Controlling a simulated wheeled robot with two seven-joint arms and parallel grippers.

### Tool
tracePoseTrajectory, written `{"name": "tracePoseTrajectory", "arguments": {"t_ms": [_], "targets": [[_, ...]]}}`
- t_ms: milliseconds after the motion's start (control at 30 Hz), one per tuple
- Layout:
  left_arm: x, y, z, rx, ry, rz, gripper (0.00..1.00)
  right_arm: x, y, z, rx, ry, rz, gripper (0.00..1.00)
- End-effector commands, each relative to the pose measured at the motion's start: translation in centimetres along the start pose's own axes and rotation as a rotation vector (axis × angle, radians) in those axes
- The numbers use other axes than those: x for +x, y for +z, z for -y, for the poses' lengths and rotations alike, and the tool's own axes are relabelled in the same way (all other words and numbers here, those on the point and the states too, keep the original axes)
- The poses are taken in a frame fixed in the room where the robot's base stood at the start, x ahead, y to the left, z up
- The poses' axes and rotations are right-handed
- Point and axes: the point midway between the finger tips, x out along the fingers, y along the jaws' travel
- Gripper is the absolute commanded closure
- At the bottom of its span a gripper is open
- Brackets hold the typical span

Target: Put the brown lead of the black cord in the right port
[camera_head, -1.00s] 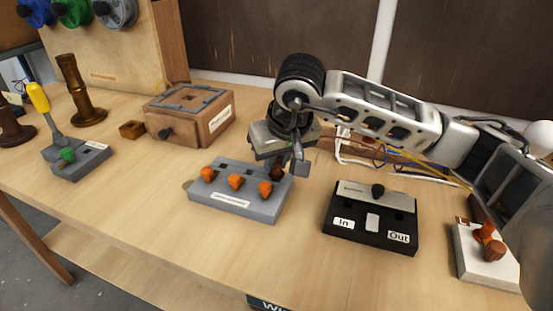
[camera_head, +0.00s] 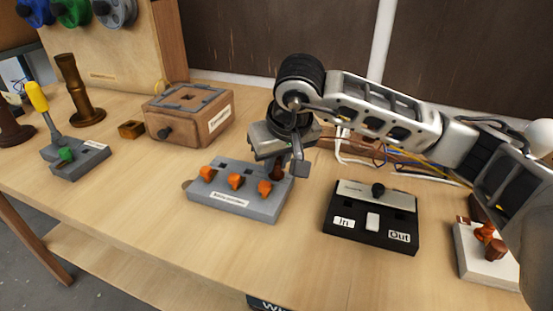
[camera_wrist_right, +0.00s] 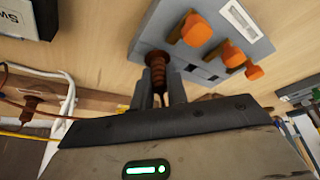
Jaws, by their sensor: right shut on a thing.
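A grey terminal block (camera_head: 240,207) with three orange levers (camera_head: 235,181) along its front sits mid-table. My right gripper (camera_head: 289,168) is at the block's back right end, pointing down. It is shut on a brown ribbed lead (camera_head: 277,171), which shows better in the right wrist view (camera_wrist_right: 156,66). There the lead's end meets the block's edge beside an orange lever (camera_wrist_right: 190,30). I cannot tell how far it is inside the port, which is hidden. The black cord cannot be clearly made out. My left gripper is not in view.
A black switch box (camera_head: 371,236) marked In and Out stands right of the block. A white base (camera_head: 482,262) with an orange-brown part is further right. A wooden box (camera_head: 190,115) stands behind left. Loose cables (camera_head: 370,155) lie behind my right arm. The front table is clear.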

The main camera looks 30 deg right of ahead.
Motion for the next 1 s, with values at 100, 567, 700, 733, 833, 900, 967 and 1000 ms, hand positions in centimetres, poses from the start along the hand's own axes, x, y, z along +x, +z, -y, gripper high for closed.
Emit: {"name": "tracePoseTrajectory", "arguments": {"t_ms": [100, 567, 700, 733, 833, 900, 967, 1000], "targets": [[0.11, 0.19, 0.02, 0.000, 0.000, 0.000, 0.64, 0.17, 0.07, -0.01, 0.000, 0.000, 0.000, 1.00], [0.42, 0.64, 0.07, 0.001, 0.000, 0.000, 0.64, 0.64, 0.26, -0.01, 0.000, 0.000, 0.000, 1.00], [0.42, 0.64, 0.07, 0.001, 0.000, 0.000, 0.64, 0.64, 0.26, -0.01, 0.000, 0.000, 0.000, 0.68], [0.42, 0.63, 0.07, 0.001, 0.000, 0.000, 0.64, 0.64, 0.26, -0.01, 0.000, 0.000, 0.000, 0.60], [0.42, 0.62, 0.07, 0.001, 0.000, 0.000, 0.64, 0.65, 0.26, -0.01, 0.000, 0.000, 0.000, 0.60], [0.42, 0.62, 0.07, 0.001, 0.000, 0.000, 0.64, 0.65, 0.26, -0.01, 0.000, 0.000, 0.000, 0.60], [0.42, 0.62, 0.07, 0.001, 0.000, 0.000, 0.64, 0.66, 0.27, -0.01, 0.000, 0.000, 0.000, 0.60], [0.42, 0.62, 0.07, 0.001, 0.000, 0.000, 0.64, 0.66, 0.27, -0.01, 0.000, 0.000, 0.000, 0.60]]}}
